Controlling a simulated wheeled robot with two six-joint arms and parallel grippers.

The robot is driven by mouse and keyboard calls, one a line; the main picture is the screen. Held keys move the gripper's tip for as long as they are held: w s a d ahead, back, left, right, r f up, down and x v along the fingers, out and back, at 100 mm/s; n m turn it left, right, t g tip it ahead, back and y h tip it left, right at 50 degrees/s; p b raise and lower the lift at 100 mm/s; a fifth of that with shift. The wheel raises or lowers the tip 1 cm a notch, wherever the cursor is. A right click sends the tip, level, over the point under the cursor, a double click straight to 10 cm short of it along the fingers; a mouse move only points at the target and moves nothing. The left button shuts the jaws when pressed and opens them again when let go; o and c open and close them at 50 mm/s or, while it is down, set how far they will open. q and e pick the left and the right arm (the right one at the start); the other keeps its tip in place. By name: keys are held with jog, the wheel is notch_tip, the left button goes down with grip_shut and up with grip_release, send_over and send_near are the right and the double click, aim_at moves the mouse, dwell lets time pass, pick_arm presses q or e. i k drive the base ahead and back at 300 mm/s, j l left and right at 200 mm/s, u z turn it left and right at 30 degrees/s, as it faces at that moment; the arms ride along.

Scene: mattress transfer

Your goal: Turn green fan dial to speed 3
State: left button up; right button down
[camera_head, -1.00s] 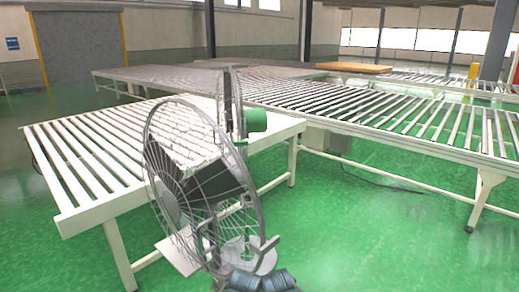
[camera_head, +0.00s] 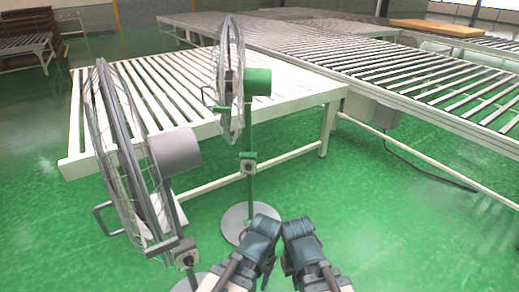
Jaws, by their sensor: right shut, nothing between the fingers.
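The green fan has a green motor housing (camera_head: 257,82), a green pole and a round grey base standing on the floor. Its small control box with a dial (camera_head: 248,165) sits partway up the pole; the dial's setting is too small to read. My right gripper (camera_head: 298,228) is shut and empty at the bottom centre, right of the green fan's base and below its control box, apart from both. My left gripper (camera_head: 264,226) is beside it on the left, close to the base in the picture; its jaw state is unclear.
A grey fan (camera_head: 176,151) stands nearer on the left, with its own control box (camera_head: 185,255) low on its pole. A white roller table (camera_head: 310,92) stands behind the fans. A long roller conveyor (camera_head: 440,102) runs across the right.

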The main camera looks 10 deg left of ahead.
aim_at(248, 167)
jog(key=i+l+u, duration=0.1)
jog(key=i+l, duration=0.25)
jog(key=i, duration=0.25)
jog(key=i+l, duration=0.4)
jog(key=i, duration=0.15)
jog(key=u, duration=0.05)
